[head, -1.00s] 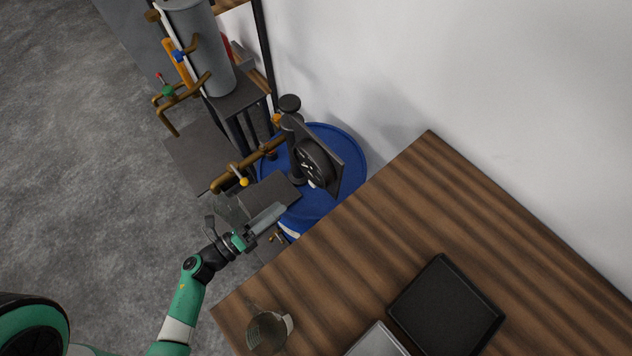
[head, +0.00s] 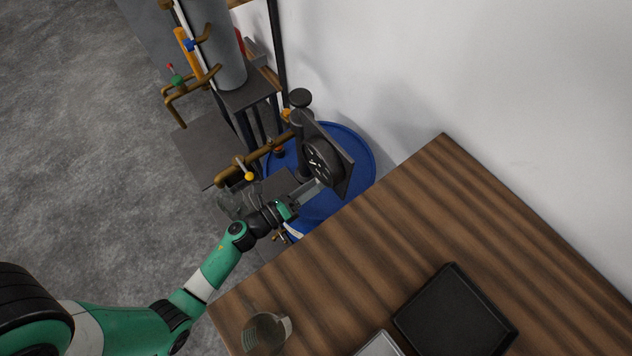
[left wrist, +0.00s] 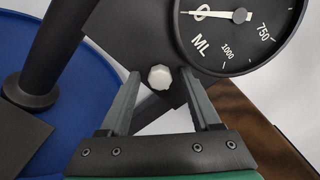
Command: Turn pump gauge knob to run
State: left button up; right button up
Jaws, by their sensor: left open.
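The black pump gauge (head: 322,162) with its round dial stands on a dark post above the blue drum. A small white faceted knob (left wrist: 160,77) sits below and left of the dial. My left gripper (head: 318,186) is open just below the gauge. In the left wrist view its fingers (left wrist: 160,88) stand either side of the knob, with gaps visible on both sides. The knob is not distinguishable in the head view. My right gripper is not in view.
A blue drum (head: 355,150) stands behind the gauge. Brown pipes with a yellow-ended valve (head: 248,176) run to its left. A wooden table (head: 400,215) fills the lower right, bearing a glass (head: 266,332) and a black tray (head: 455,310). Grey floor lies left.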

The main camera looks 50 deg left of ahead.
pick_arm(q)
grip_shut()
dwell(0.3)
jog(key=shift+n, duration=0.3)
jog(key=n+p, duration=0.6)
jog(key=n, duration=0.6)
jog(key=shift+r+n, duration=0.15)
jog(key=shift+n, duration=0.25)
jog(key=n+p, duration=0.1)
jog(key=n, duration=0.3)
jog(key=shift+n, duration=0.3)
